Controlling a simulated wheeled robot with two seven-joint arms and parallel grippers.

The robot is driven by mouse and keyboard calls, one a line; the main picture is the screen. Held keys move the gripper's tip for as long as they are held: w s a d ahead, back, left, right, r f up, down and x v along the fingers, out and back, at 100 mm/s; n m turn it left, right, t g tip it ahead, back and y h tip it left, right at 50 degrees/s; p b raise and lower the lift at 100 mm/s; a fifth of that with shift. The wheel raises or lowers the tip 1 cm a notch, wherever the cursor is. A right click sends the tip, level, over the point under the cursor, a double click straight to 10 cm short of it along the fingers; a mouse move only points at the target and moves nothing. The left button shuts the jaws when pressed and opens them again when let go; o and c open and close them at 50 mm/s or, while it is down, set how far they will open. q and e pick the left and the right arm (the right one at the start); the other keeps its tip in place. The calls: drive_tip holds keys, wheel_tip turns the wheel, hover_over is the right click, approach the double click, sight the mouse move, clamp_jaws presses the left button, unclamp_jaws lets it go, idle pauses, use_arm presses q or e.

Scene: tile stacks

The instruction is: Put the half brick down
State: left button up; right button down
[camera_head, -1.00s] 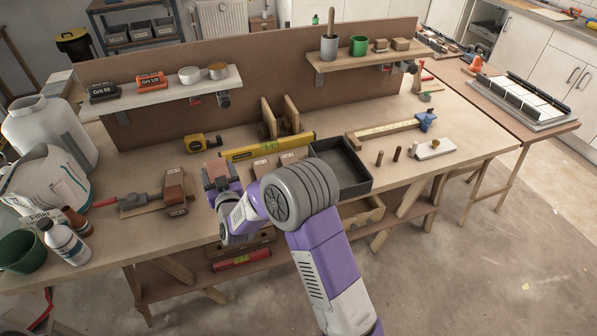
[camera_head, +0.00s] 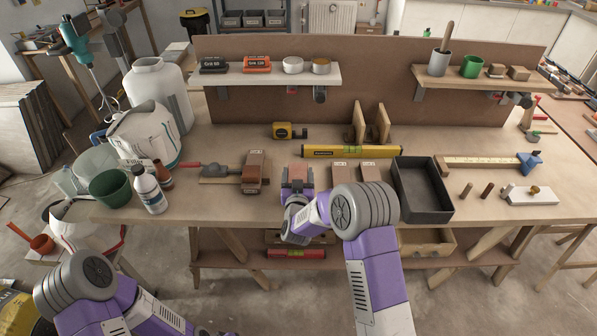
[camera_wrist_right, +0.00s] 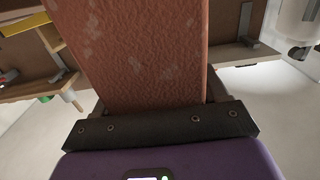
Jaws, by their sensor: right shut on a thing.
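My right gripper (camera_head: 297,191) is shut on the half brick (camera_head: 297,174), a reddish-brown block, over the front middle of the workbench (camera_head: 225,214). In the right wrist view the half brick (camera_wrist_right: 150,50) fills the middle, with a rough, pale-flecked face standing between the jaws. I cannot tell whether it touches the bench.
A trowel with a red handle (camera_head: 190,166) lies left of the reddish brick. A yellow level (camera_head: 352,152) lies behind the labelled blocks. A black tray (camera_head: 447,208) stands to the right. Bottles, a green bucket (camera_head: 110,188) and a jug crowd the left end.

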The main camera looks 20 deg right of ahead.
drive_tip(key=shift+w+f+b, duration=0.1)
drive_tip(key=shift+f+b, duration=0.2)
drive_tip(key=shift+f, duration=1.05)
drive_tip(key=shift+f, duration=0.1)
drive_tip(key=shift+c, duration=2.4)
unclamp_jaws()
drive_tip(key=shift+f, duration=0.3)
drive_tip(key=o, duration=0.4)
drive_tip(key=shift+r, duration=0.1)
drive_tip(key=shift+o, duration=0.2)
drive_tip(key=shift+r, duration=0.1)
